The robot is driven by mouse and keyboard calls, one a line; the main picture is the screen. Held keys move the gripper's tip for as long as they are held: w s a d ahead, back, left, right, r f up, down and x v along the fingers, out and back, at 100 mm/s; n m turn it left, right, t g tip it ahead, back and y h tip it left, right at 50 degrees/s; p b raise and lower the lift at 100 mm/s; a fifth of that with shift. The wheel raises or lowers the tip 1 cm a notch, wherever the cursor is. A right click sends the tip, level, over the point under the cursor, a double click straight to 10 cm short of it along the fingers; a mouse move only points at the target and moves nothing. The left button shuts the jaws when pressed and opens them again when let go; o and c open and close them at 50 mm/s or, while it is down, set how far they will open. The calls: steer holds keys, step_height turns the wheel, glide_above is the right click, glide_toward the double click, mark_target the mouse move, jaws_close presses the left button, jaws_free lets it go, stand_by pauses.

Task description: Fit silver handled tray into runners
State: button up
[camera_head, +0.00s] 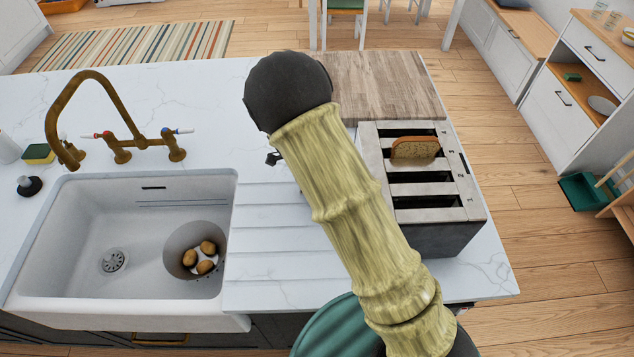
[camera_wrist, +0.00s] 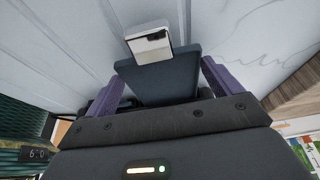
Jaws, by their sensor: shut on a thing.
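In the wrist view my gripper (camera_wrist: 162,84) has its purple fingers on either side of a dark, flat piece (camera_wrist: 155,82) with a small silver block (camera_wrist: 149,42) at its far end. I take this to be the silver handled tray, held in the jaws. It is over the white grooved counter; I cannot tell whether it touches. In the head view my pale yellow arm hides the tray and most of the gripper. A grey toaster (camera_head: 438,236) with several slots stands right of my arm, bread (camera_head: 415,148) in one. No runners can be made out.
A white sink (camera_head: 80,230) with a brass tap (camera_head: 70,110) is at left, holding a bowl of brown round items (camera_head: 204,256). A wooden board (camera_head: 385,82) lies behind the toaster.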

steer(key=shift+w+d+b, duration=0.2)
steer(key=shift+d+b, duration=0.25)
steer(key=shift+d, duration=3.35)
steer(key=o, duration=0.8)
steer(key=shift+o, duration=0.2)
steer(key=b+v, duration=0.2)
steer(key=v, duration=1.5)
steer(key=shift+a+r, duration=0.2)
steer(key=shift+a, duration=0.05)
